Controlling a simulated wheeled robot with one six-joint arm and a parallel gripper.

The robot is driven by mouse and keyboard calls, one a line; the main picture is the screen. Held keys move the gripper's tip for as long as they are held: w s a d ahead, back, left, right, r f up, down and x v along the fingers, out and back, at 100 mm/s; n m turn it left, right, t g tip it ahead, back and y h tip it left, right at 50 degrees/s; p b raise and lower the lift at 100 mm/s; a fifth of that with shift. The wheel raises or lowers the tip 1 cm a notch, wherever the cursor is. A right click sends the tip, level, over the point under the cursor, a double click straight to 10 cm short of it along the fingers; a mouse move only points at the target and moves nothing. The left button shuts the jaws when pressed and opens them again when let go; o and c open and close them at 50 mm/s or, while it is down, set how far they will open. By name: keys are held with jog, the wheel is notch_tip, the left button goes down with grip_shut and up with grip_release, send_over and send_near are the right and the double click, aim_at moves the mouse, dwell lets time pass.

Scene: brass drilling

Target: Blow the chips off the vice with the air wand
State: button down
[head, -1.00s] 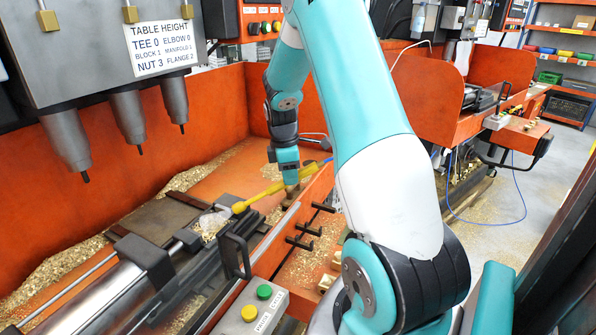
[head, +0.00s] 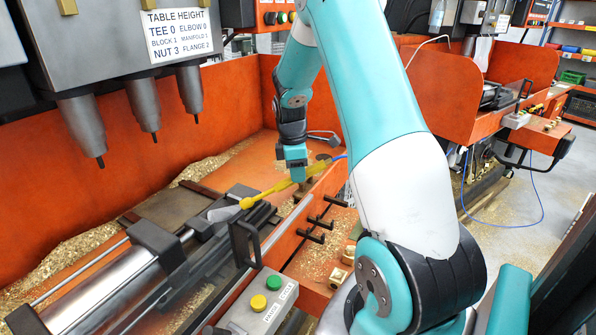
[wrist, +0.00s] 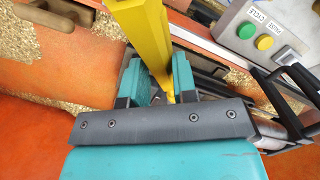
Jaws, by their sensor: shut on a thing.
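My gripper (head: 297,178) is shut on the yellow air wand (head: 268,193) above the orange tray, to the right of the vice. In the wrist view my gripper's fingers (wrist: 157,82) stand on both sides of the yellow wand (wrist: 141,35). The wand's nozzle end points left and down at the vice (head: 157,243). A pale grey cone (head: 222,213) spreads from the nozzle over the jaw area and hides part of it. No gold chips show clearly in the jaw area. Gold chips (head: 205,170) lie in the tray behind the vice.
Drill spindles (head: 143,104) hang above the vice. A black handle (head: 245,242) and a button box (head: 262,300) stand at its front. A blue hose (head: 540,205) hangs at the right.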

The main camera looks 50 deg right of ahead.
jog(key=shift+r+p, duration=2.65)
jog(key=shift+r, duration=0.45)
jog(key=shift+f, duration=0.1)
